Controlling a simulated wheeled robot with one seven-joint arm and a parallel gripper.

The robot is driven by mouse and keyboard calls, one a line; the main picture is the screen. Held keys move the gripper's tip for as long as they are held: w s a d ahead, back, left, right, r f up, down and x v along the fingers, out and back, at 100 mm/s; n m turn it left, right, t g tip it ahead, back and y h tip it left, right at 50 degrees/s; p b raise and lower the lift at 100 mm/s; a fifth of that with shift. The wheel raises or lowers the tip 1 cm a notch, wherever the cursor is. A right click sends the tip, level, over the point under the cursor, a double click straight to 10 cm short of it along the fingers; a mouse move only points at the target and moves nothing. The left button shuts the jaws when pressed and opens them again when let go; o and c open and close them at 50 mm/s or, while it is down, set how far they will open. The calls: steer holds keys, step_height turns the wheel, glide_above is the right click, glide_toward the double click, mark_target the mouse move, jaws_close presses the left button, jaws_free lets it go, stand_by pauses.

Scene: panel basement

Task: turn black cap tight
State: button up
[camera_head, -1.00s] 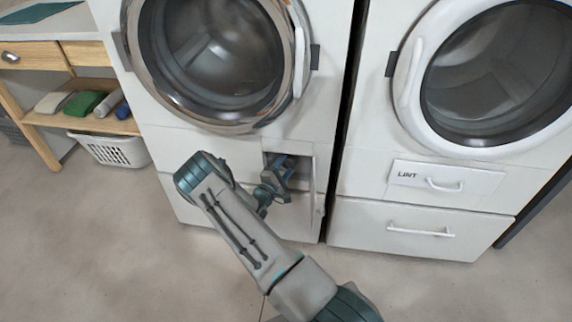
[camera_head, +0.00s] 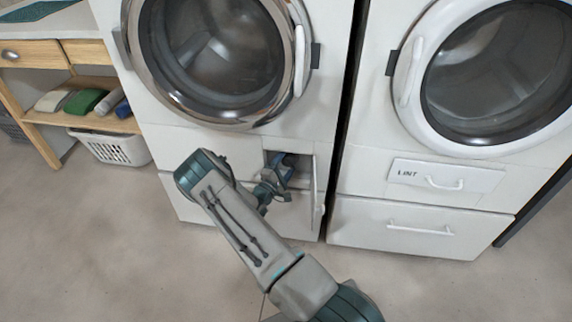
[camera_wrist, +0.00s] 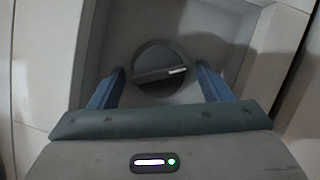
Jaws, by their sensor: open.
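The black cap (camera_wrist: 160,70) is a round dark knob with a raised grip bar, set in the recess at the bottom of the left washing machine. The bar lies nearly level in the wrist view, with a pale mark at its right end. My gripper (camera_wrist: 158,82) is open, with one blue finger on each side of the cap. I cannot tell whether the fingers touch it. In the head view my gripper (camera_head: 285,170) reaches into the recess and the cap is hidden behind it.
The recess's small door (camera_head: 320,186) stands open at its right. The washing machine's round door (camera_head: 212,55) is above. A dryer with a lint drawer (camera_head: 445,178) stands to the right. A white basket (camera_head: 110,148) sits under a wooden shelf at left. The floor in front is clear.

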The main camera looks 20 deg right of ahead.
steer(key=p+v, duration=0.2)
steer(key=v, duration=1.2)
steer(key=shift+w+d+r, duration=0.1)
steer(key=s+d+r+m+g+y+p, duration=0.1)
steer(key=s+r+m+g+p, duration=0.25)
steer(key=r, duration=0.55)
steer(key=s+d+r+m+g+y+p, duration=0.1)
steer(key=s+d+r+m+g+p, duration=0.25)
steer(key=r, duration=0.65)
steer(key=s+a+r+m+g+y+p, duration=0.1)
steer(key=s+r+m+g+y+p, duration=0.2)
steer(key=r+g, duration=0.45)
steer(key=s+a+r+t+y+p, duration=0.2)
steer(key=s+a+r+y+p, duration=0.1)
steer(key=r, duration=0.7)
steer(key=s+a+r+t+y+p, duration=0.2)
steer(key=s+a+r+y+p, duration=0.1)
steer(key=s+r, duration=0.5)
steer(key=s+a+r+m+t+y+p, duration=0.1)
steer(key=s+a+r+y+p, duration=0.3)
steer(key=r, duration=0.7)
steer(key=s+t+y+p, duration=0.1)
steer(key=s+p, duration=0.1)
steer(key=p, duration=0.1)
steer(key=shift+r, duration=0.4)
